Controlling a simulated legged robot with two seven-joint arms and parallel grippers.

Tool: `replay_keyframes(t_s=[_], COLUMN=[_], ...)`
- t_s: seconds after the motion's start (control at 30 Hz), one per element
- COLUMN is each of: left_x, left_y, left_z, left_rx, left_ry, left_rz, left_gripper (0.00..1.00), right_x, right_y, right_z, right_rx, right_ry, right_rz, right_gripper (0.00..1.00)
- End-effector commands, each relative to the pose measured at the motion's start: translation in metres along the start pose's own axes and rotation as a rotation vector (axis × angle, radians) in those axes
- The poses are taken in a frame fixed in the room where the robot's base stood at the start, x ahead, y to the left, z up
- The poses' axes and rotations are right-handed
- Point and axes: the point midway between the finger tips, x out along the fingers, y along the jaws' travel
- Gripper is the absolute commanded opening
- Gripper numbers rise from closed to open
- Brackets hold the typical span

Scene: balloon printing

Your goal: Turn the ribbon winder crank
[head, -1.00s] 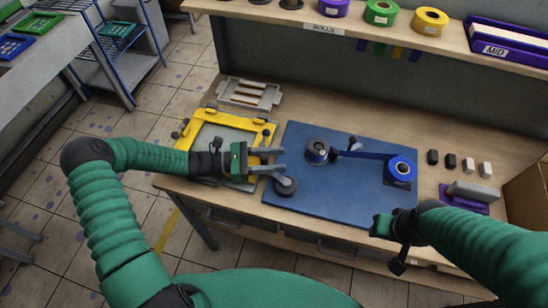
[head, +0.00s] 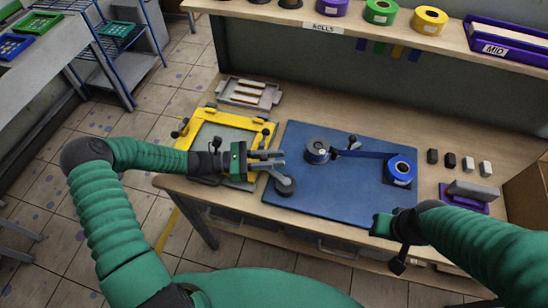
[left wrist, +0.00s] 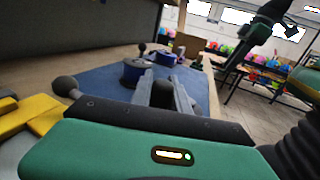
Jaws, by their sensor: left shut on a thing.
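The ribbon winder stands on a blue board (head: 335,200). A grey-topped spool (head: 317,151) is joined by a blue ribbon (head: 365,154) to a blue roll (head: 402,172).
A yellow frame (head: 233,118) lies left of the board, under my left gripper. A grey tray (head: 249,94) stands behind it. Several small blocks (head: 467,163) and a purple-based pad (head: 473,198) are at the right. A shelf (head: 380,28) with rolls runs above.

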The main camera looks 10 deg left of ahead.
Motion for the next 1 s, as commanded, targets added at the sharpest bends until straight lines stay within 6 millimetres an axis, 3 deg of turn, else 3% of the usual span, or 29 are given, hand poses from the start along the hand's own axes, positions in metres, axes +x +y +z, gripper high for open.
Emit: replay_keyframes(t_s=[0.67, 1.0], left_x=[-0.002, 0.011], left_y=[0.003, 0.007], left_z=[0.001, 0.001], left_rx=[0.003, 0.002], left_ry=[0.001, -0.001], left_rz=[0.008, 0.005], left_gripper=[0.00, 0.00], right_x=[0.000, -0.005], right_y=[0.000, 0.000], right_z=[0.000, -0.001], right_rx=[0.000, 0.000], right_ry=[0.000, 0.000], right_rz=[0.000, 0.000], right_gripper=[0.36, 0.36])
